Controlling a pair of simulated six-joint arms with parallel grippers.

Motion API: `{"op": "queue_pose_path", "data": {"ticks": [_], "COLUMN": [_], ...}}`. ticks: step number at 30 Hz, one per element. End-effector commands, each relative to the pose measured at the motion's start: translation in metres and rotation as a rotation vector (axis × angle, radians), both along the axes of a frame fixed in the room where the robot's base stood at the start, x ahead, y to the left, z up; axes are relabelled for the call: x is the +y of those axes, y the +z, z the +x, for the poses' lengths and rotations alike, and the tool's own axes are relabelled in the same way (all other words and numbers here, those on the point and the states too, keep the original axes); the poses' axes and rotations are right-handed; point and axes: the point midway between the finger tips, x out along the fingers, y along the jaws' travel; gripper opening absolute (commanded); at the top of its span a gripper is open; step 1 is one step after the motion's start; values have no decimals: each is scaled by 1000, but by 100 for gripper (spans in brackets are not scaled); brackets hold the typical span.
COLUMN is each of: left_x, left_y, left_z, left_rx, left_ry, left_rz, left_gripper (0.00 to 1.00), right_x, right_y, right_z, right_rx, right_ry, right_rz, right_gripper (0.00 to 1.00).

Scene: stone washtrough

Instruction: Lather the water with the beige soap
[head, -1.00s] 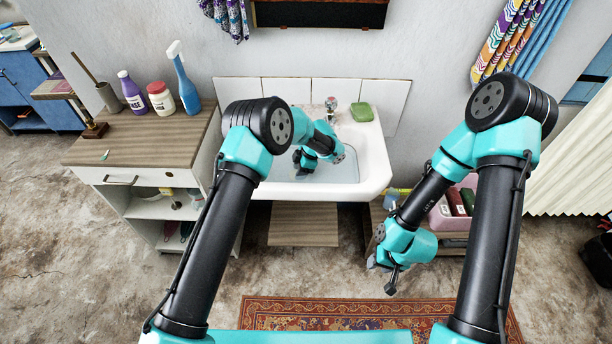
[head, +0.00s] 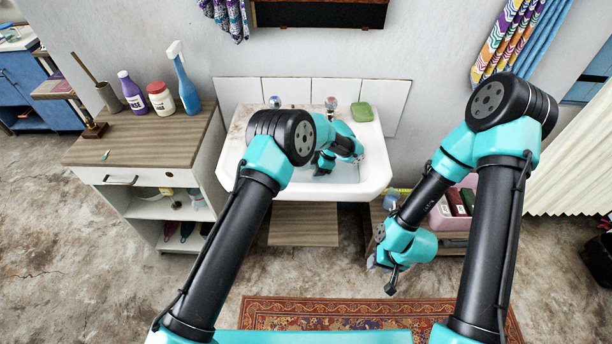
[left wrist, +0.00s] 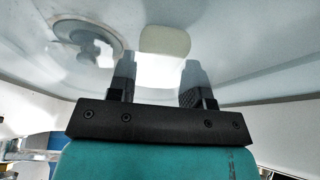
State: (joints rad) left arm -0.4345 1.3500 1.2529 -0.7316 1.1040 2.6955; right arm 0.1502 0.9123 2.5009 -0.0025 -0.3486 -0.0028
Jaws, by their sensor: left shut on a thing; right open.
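The beige soap (left wrist: 165,41) shows in the left wrist view as a pale rounded shape in line with the gap between my left fingers. A bright glare below it blurs its near edge. My left gripper (left wrist: 158,78) is shut on the soap, its fingers spaced apart. In the head view my left gripper (head: 322,166) is low in the basin (head: 371,181), at the water (head: 345,174); the soap is hidden there by my arm. My right gripper (head: 380,276) is open and empty, in front of and to the right of the basin. I see no clear foam.
A cabinet (head: 150,150) with bottles stands left. A pink crate (head: 446,217) sits low at right. A drain (left wrist: 88,40) shows in the left wrist view.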

Motion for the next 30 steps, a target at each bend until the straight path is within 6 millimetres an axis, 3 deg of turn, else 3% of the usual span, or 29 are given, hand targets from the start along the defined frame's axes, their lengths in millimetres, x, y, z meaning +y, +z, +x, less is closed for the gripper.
{"op": "queue_pose_path", "data": {"ticks": [10, 24, 30], "left_x": [5, 54, 60], "left_y": [1, 0, 1], "left_z": [1, 2, 2], "left_rx": [-1, 0, -1], "left_ry": [2, 2, 0], "left_rz": [-1, 0, 0], "left_gripper": [17, 17, 17], "right_x": [0, 0, 0], "right_y": [0, 0, 0], "right_z": [0, 0, 0], "right_rx": [0, 0, 0], "right_ry": [0, 0, 0], "right_rz": [0, 0, 0], "right_gripper": [43, 43, 43]}}
